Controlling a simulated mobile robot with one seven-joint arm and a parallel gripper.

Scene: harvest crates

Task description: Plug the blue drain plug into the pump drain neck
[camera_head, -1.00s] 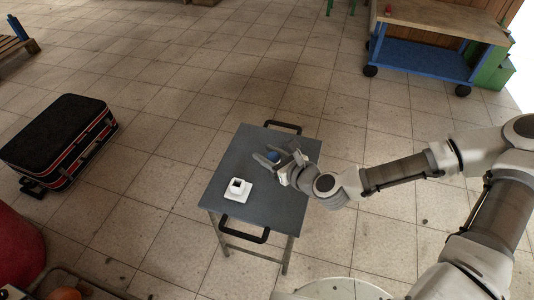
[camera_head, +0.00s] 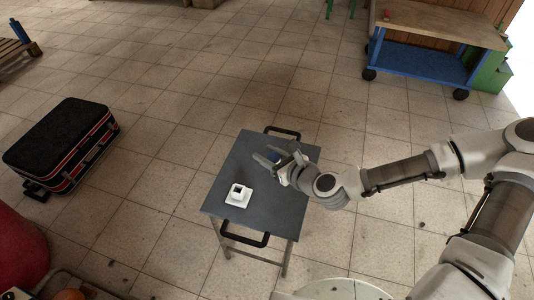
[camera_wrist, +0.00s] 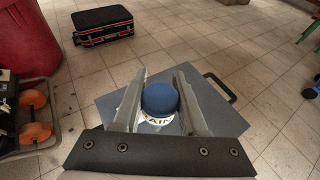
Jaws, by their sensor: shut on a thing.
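The blue drain plug (camera_wrist: 160,99) is between the two fingers of my gripper in the wrist view. It has a round blue top, and a white part with dark lettering, partly hidden, shows below it. My gripper (camera_head: 268,158) is shut on the plug above the back part of the small grey table (camera_head: 225,180). In the head view only a little of the blue plug (camera_head: 276,155) shows between the fingers.
The table has black handles at its back (camera_head: 283,131) and front (camera_head: 245,236). A black suitcase (camera_head: 62,145) lies on the floor at left. A wheeled workbench (camera_head: 440,68) stands at the back right. The tabletop around the neck is clear.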

